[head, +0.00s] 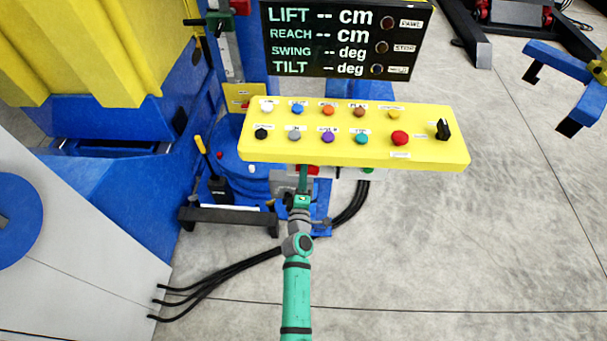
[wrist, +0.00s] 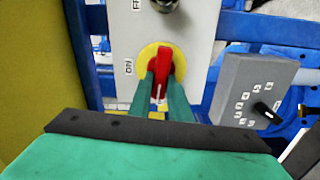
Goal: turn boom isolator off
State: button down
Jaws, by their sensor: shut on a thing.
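A red switch handle (wrist: 164,62) stands on a round yellow plate (wrist: 147,52) on a light grey panel in the wrist view. The handle points roughly up the picture. A sideways "ON" label is to its left. The two green fingers of my gripper (wrist: 162,88) are on either side of the handle and shut on it. No label I can read names this switch as the boom isolator.
A grey box with a black selector knob (wrist: 264,110) is right of the switch in the wrist view. A dark round part (wrist: 165,4) is above it. A black display (head: 345,40) stands behind the console. Black cables (head: 225,278) run at the lower left.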

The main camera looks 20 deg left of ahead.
jog(key=shift+d+f+n, duration=0.1)
jog(key=shift+n, duration=0.4)
jog(key=c, duration=1.6)
grip_release()
jog(key=shift+c, duration=0.2)
jog(key=shift+s, duration=0.1)
jog(key=shift+s, duration=0.1)
jog(key=v, duration=1)
jog(key=shift+s, duration=0.25)
